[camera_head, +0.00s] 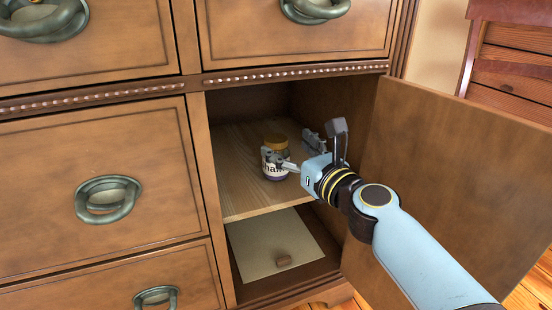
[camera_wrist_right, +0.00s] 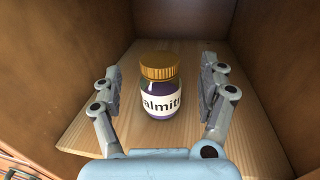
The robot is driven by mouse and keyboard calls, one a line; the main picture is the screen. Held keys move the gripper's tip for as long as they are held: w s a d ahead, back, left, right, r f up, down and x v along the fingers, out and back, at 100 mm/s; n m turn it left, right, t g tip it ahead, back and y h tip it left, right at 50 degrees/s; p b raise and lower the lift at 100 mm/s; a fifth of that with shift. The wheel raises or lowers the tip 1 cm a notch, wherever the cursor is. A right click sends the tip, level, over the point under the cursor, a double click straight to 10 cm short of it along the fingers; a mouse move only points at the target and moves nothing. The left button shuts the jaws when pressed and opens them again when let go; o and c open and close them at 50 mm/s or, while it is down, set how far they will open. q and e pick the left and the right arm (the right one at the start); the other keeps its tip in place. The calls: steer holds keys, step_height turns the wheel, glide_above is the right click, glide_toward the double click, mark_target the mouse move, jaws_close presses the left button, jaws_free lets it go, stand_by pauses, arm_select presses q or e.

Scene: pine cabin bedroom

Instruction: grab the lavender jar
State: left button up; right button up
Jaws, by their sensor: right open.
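The lavender jar (camera_head: 274,160) is a small glass jar with a gold lid, purple contents and a white label with black lettering. It stands upright on the wooden shelf (camera_head: 239,190) inside the open cabinet. In the right wrist view the jar (camera_wrist_right: 159,88) stands between the two fingers, with a gap on each side. My right gripper (camera_head: 290,150) reaches into the cabinet, open, its fingers not closed on the jar; it also shows in the right wrist view (camera_wrist_right: 160,90). In the head view a finger covers part of the label. My left gripper is in neither view.
The cabinet door (camera_head: 462,175) stands open on the right, behind my right arm. The cabinet's side walls flank the fingers. Drawers with ring handles (camera_head: 107,199) are on the left.

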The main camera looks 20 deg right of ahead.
mark_target(282, 147)
steer(key=shift+w+a+f+b, duration=0.15)
steer(key=shift+w+a+b, duration=0.05)
steer(key=shift+w, duration=0.7)
steer(key=shift+w+a+f+b, duration=0.15)
steer(key=shift+w+a+b, duration=0.05)
steer(key=shift+w, duration=0.7)
steer(key=shift+w+a+f+b, duration=0.15)
steer(key=shift+w+a+b, duration=0.05)
steer(key=shift+w, duration=0.7)
steer(key=c, duration=1.5)
